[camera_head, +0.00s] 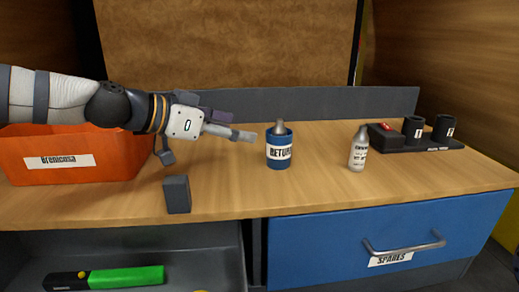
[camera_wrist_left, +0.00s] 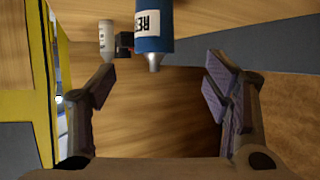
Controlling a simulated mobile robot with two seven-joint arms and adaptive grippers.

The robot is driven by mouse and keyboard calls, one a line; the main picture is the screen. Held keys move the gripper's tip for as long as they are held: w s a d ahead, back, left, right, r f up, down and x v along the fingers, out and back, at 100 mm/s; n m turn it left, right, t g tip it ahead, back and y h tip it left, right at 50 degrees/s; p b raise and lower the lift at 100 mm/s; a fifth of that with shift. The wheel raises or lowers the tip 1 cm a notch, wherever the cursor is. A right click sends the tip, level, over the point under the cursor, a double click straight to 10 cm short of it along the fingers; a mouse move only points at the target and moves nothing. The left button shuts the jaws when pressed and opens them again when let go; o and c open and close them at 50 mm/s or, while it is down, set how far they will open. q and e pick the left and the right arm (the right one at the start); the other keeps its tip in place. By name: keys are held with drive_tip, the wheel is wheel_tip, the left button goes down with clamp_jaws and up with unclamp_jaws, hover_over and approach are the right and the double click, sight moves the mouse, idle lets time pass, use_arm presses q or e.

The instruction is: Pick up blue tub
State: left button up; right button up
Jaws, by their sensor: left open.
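The blue tub (camera_head: 279,160) stands upright on the wooden bench top, with a white label reading "RETU…". A grey, tapered object (camera_head: 280,127) sticks up out of it. My left gripper (camera_head: 207,147) is open and empty, to the left of the tub with a gap between them. In the left wrist view the tub (camera_wrist_left: 153,40) is at the top, beyond and between the open fingers (camera_wrist_left: 158,90), and not held. Its grey content (camera_wrist_left: 154,63) points toward the gripper. My right gripper is not in view.
An orange bin (camera_head: 75,175) stands left, below my left arm. A dark grey block (camera_head: 177,194) is near the front edge. A white bottle (camera_head: 359,152) and a black holder (camera_head: 415,140) with cups stand right. Below are a blue drawer (camera_head: 320,235) and an open compartment holding a green item (camera_head: 125,277).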

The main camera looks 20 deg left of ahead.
sight(273, 133)
use_arm(q)
drive_tip(key=x, duration=0.3)
drive_tip(key=b+x, duration=0.1)
drive_tip(key=x, duration=0.2)
drive_tip(key=shift+d+f+b, duration=0.3)
drive_tip(key=shift+d+f, duration=0.05)
drive_tip(key=x, duration=0.5)
drive_tip(key=shift+w+d+r+b, duration=0.25)
drive_tip(key=shift+d+b, duration=0.1)
drive_tip(key=shift+d, duration=0.1)
drive_tip(key=shift+a+r, duration=0.1)
drive_tip(key=shift+r, duration=0.05)
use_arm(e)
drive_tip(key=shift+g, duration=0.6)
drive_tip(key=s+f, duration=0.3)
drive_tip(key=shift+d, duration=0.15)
use_arm(q)
drive_tip(key=c, duration=1.2)
drive_tip(key=shift+c, duration=0.9)
drive_tip(key=shift+r, duration=0.15)
